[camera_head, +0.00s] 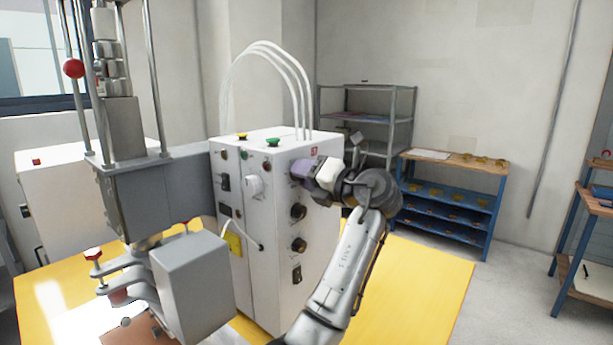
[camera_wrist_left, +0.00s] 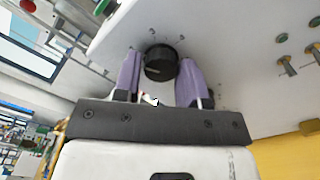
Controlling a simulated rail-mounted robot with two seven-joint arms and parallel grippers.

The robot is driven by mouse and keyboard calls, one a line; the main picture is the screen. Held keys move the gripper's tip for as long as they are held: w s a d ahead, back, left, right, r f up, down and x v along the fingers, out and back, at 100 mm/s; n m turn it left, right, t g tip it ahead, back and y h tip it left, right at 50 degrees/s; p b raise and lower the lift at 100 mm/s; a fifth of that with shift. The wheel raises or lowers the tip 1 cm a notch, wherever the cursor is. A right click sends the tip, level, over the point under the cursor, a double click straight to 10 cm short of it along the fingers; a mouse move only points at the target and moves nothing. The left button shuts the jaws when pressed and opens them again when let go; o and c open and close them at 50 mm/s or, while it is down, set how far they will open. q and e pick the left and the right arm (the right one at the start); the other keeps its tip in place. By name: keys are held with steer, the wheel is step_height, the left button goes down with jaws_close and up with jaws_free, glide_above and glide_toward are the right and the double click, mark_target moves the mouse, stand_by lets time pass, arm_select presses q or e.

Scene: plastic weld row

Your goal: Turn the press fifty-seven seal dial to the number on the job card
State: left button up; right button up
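The white press control box (camera_head: 277,172) stands on the yellow table with black dials on its right-hand face. My left gripper (camera_head: 303,170) is at the upper part of that face, its purple fingers hiding the dial there. In the left wrist view a round black dial (camera_wrist_left: 161,62) sits between the fingertips of the left gripper (camera_wrist_left: 160,72). A thin gap shows beside the left finger, so the fingers look open around the dial. I cannot read any number by the dial. No readable job card shows. My right gripper is not in view.
Two more black dials (camera_head: 298,211) (camera_head: 299,245) sit below the gripper. The grey press (camera_head: 195,281) stands close on the left. A yellow table (camera_head: 430,280) has bare room at right. A grey rack (camera_head: 365,116) and blue shelf (camera_head: 452,215) stand behind.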

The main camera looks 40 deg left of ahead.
arm_select(q)
steer(key=o, duration=0.3)
steer(key=shift+o, duration=0.2)
steer(key=d+p, duration=0.2)
steer(key=d, duration=1.2)
steer(key=shift+a, duration=0.1)
